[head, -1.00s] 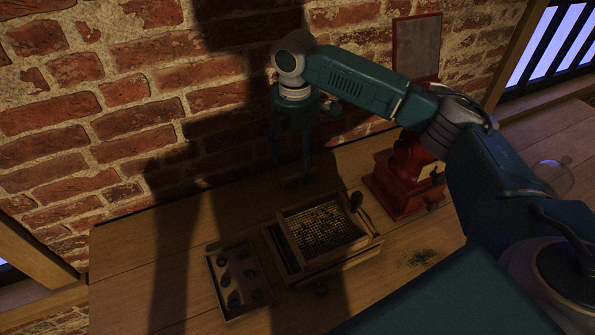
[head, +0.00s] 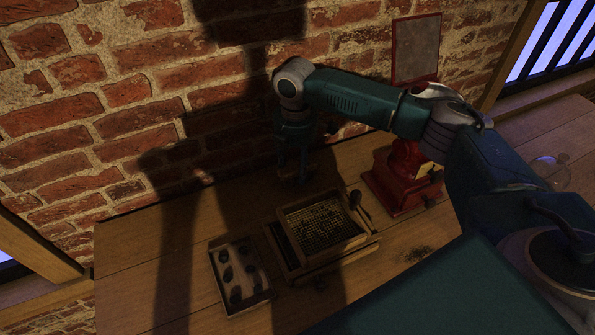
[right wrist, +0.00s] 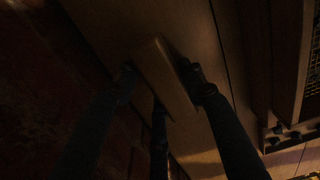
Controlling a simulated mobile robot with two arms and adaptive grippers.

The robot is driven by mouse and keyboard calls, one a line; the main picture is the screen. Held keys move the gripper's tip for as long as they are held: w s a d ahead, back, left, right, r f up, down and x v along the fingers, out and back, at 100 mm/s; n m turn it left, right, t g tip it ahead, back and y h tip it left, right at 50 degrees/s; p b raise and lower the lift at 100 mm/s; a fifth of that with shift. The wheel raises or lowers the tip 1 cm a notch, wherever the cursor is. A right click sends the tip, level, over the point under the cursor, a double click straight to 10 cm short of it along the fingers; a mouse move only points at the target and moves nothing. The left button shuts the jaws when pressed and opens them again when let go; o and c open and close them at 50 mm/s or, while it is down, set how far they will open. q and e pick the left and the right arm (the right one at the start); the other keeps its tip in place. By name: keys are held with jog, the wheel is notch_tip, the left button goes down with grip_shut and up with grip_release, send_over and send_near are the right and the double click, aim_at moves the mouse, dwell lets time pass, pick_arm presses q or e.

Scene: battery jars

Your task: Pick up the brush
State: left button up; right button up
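A pale wooden block, which looks like the brush (right wrist: 163,75), lies on the table in the right wrist view. Its bristles are not visible. My right gripper (right wrist: 158,82) points down over it, with dark fingers on either side and one more behind. There appears to be a gap between the left finger and the block, so the fingers look open. In the head view the right gripper (head: 297,170) is low over the table near the brick wall, in deep shadow. The brush is hard to make out there. My left gripper is not in view.
A wooden box with a mesh sieve (head: 325,224) stands in front of the gripper, with a dark-ended tool at its right side. A tray of dark pieces (head: 214,270) lies left of it. A red grinder-like device (head: 400,180) stands to the right. The wall is close behind.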

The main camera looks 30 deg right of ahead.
aim_at(296, 164)
jog(key=shift+r, duration=0.1)
jog(key=shift+c, duration=0.3)
notch_tip(296, 164, up, 20)
jog(key=b, duration=0.2)
jog(key=shift+b, duration=0.4)
jog(key=o, duration=0.5)
jog(key=c, duration=0.3)
